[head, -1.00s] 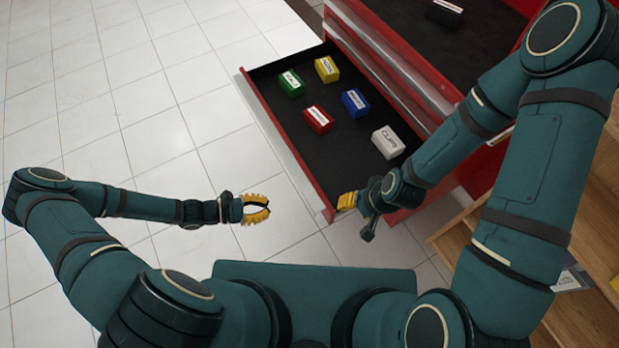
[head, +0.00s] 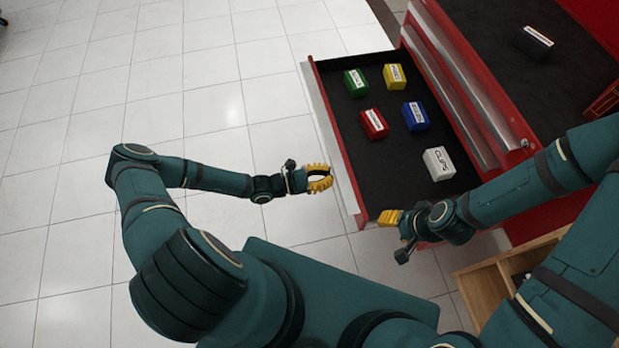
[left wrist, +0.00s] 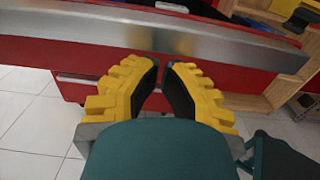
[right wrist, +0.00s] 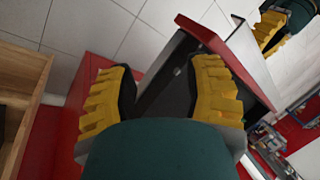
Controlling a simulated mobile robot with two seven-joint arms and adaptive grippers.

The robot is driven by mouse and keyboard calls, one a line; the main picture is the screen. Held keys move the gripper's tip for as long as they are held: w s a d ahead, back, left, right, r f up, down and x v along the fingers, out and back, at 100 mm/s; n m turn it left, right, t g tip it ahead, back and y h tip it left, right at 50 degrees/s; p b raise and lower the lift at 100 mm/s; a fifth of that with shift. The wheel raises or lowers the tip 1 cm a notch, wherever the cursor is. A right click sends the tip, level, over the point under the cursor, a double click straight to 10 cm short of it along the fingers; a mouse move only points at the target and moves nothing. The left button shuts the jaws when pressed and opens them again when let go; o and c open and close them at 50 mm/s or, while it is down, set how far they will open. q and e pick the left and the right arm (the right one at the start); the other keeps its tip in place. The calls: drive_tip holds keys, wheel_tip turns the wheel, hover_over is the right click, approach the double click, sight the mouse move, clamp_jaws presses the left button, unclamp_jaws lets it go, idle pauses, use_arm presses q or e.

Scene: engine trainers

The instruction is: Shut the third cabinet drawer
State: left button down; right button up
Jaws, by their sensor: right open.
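The open drawer (head: 349,171) has red walls, a black lining and a silver front edge, and it sticks out from the red cabinet (head: 425,38). My left gripper (head: 327,179) is beside the drawer's front, a little apart in the head view. In the left wrist view, the gripper (left wrist: 162,68) is partly open and empty, with the silver edge (left wrist: 190,33) ahead of its fingertips. My right gripper (head: 383,217) is open at the drawer's near front corner. In the right wrist view, the drawer's red corner (right wrist: 205,35) lies beyond its fingers; contact is unclear.
The drawer holds green (head: 356,82), yellow (head: 394,77), red (head: 374,124), blue (head: 415,116) and white (head: 438,164) boxes. A dark box (head: 532,42) lies on the black cabinet top. A wooden shelf (head: 487,277) stands at the lower right. The tiled floor (head: 150,90) at left is clear.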

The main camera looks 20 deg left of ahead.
use_arm(q)
drive_tip(key=shift+x, duration=1.7)
use_arm(e)
drive_tip(key=shift+s+f, duration=0.1)
drive_tip(key=shift+f, duration=0.05)
